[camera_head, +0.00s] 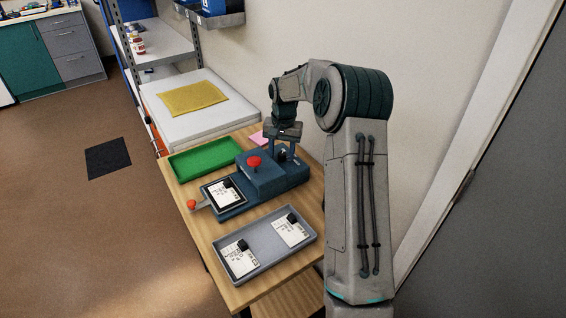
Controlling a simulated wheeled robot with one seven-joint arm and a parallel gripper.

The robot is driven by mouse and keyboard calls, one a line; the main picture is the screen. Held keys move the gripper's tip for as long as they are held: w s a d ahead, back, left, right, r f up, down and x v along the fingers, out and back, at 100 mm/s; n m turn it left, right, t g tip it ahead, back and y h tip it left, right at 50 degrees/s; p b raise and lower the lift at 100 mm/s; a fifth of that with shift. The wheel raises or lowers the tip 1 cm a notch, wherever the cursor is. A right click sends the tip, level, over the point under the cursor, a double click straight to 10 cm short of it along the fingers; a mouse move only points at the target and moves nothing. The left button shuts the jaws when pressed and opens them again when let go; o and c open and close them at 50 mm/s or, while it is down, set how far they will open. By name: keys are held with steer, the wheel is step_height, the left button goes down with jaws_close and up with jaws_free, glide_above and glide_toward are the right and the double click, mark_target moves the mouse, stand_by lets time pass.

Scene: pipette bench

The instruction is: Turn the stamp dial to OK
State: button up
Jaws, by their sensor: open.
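The blue stamping machine (262,182) stands on the wooden table, with a red button (255,162) on top. A dark round knob (282,156), apparently the stamp dial, is at its back right; its markings are too small to read. My gripper (283,151) points down over this knob, open, with a finger on either side of it in the picture. I cannot tell whether the fingers touch it. A white card (219,199) with a black piece lies in the machine's front bed, which has a red-knobbed lever (192,204) at its left.
A grey tray (268,242) with two cards, each with a black piece, lies at the front. A green tray (205,157) lies at the back left, and a pink sheet (258,138) behind the machine. The wall is close on the right.

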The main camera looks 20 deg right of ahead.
mark_target(284, 154)
steer(key=m+b, duration=0.1)
steer(key=m, duration=0.3)
steer(key=shift+d, duration=0.1)
step_height(284, 154, up, 14)
steer(key=s+a+r+n+t+p, duration=0.1)
steer(key=s+a+r+n, duration=0.1)
steer(key=s, duration=1)
steer(key=s+a+r+n+h+p, duration=0.1)
steer(key=s+a+n, duration=0.4)
steer(key=s, duration=0.7)
steer(key=shift+s+a+r+t+p, duration=0.25)
steer(key=shift+a+r+t+p, duration=0.15)
steer(key=shift+a+r, duration=0.1)
steer(key=shift+s, duration=0.1)
steer(key=s+f+n, duration=0.2)
steer(key=s+f, duration=0.3)
steer(key=s, duration=0.5)
steer(key=shift+a+n+t+y, duration=0.3)
steer(key=shift+a+n+t, duration=0.1)
steer(key=shift+a, duration=0.05)
